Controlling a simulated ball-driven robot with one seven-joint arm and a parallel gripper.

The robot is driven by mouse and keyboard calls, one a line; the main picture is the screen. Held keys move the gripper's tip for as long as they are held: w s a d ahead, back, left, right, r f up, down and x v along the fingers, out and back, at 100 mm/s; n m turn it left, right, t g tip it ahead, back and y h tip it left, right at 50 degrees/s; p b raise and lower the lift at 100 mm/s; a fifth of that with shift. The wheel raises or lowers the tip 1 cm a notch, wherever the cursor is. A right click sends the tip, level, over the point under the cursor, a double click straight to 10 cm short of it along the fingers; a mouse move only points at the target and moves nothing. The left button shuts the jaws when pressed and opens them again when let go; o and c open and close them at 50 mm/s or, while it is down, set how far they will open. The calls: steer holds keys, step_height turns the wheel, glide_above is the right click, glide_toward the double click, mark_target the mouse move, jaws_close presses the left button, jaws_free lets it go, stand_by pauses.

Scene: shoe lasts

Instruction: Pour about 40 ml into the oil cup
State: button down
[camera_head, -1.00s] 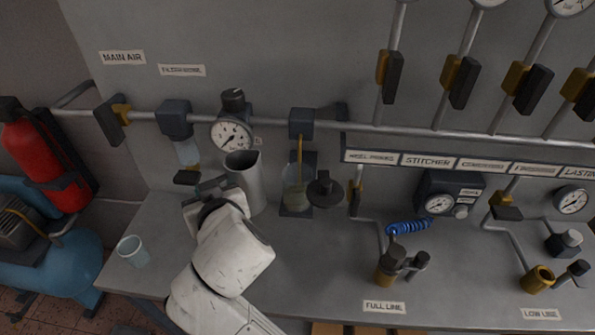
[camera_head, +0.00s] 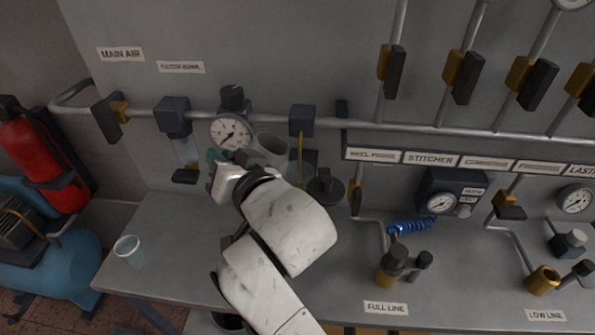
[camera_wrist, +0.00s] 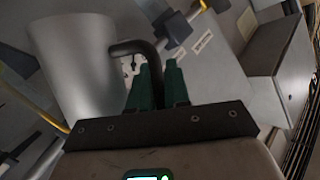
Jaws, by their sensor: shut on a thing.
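A grey metal jug (camera_head: 270,150) is held up in front of the wall piping, tilted a little to the right in the head view. In the wrist view the jug (camera_wrist: 85,70) fills the left side, and its dark bent handle (camera_wrist: 137,47) runs between my green fingers. My gripper (camera_wrist: 158,85) is shut on this handle; in the head view its fingers (camera_head: 217,158) show left of the jug. The clear oil cup (camera_head: 302,172), under the yellow tube, is right of the jug and partly hidden by the jug and my arm. I see no liquid leaving the jug.
A dark round lid with a knob (camera_head: 325,187) is right of the oil cup. A pressure gauge (camera_head: 230,132) and filter bowl (camera_head: 186,152) hang left of it. A clear tumbler (camera_head: 130,250) stands at the bench's left. Brass fittings (camera_head: 392,265) stand at the right.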

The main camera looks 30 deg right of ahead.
steer(key=shift+s+d+r+m+t, duration=0.15)
steer(key=shift+d+r+m, duration=0.15)
steer(key=shift+r, duration=0.2)
steer(key=shift+s+d+r+m+t, duration=0.1)
steer(key=shift+d+r+m+t, duration=0.1)
steer(key=shift+d+r, duration=0.2)
steer(key=shift+s+d+r+m+t+b, duration=0.15)
steer(key=shift+r+m+t+b, duration=0.15)
steer(key=shift+b, duration=0.3)
steer(key=shift+d+r+m+t+b, duration=0.15)
steer(key=shift+r+m+b, duration=0.25)
steer(key=shift+b, duration=0.15)
steer(key=shift+d+f+m+y+b, duration=0.1)
steer(key=shift+f+m+y+b, duration=0.1)
steer(key=shift+m+y+b, duration=0.3)
steer(key=shift+s+d+r+t+b, duration=0.1)
steer(key=shift+t+b, duration=0.2)
steer(key=shift+b, duration=0.3)
steer(key=shift+s+d+r+m+t+b, duration=0.1)
steer(key=shift+d+r+m+t+b, duration=0.25)
steer(key=shift+r+m+b, duration=0.35)
steer(key=shift+d+r+m, duration=0.1)
steer(key=shift+r+m, duration=0.1)
steer(key=shift+m, duration=0.1)
steer(key=shift+s+d+f+m+t+h+b, duration=0.15)
steer(key=shift+d+m+t+b, duration=0.2)
steer(key=shift+b, duration=0.45)
steer(key=shift+s+d+m+t+h+b, duration=0.1)
steer(key=shift+d+m+t+h+b, duration=0.1)
steer(key=shift+m+b, duration=0.45)
